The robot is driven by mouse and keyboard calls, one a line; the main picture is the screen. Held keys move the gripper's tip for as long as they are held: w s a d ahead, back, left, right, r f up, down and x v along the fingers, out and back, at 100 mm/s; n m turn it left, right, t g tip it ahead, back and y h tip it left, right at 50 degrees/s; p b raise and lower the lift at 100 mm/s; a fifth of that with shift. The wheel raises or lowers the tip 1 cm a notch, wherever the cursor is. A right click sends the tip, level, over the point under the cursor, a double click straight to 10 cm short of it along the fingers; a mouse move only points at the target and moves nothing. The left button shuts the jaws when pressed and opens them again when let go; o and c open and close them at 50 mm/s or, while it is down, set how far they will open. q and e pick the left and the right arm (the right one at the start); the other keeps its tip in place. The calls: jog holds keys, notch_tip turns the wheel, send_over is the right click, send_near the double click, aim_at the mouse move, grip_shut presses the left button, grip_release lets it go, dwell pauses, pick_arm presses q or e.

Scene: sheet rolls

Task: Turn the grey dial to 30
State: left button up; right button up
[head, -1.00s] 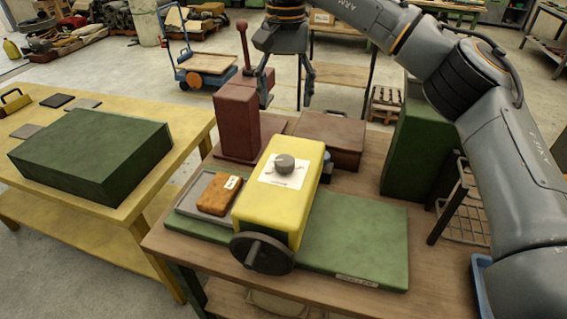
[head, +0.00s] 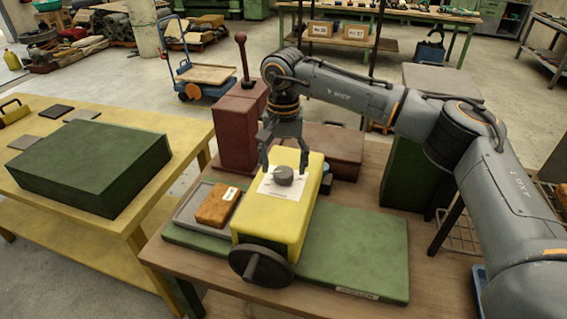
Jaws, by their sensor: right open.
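The grey dial (head: 284,175) is a small round knob on a white printed plate (head: 268,187) on top of a yellow machine housing (head: 268,221). The scale marks on the plate are too small to read. My right gripper (head: 284,168) points down just above the dial. Its fingers are apart, one on each side of the dial as seen from here. I cannot tell whether they touch it. The left gripper is not in view.
A dark handwheel (head: 261,266) sits on the housing's front. A tray (head: 190,215) with an orange-brown block (head: 217,205) lies to the left. A dark red block with a lever (head: 237,130) stands behind. The green base plate (head: 365,250) is clear on the right.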

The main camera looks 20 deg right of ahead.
jog(key=shift+f, duration=0.6)
jog(key=c, duration=1.1)
jog(key=shift+c, duration=0.2)
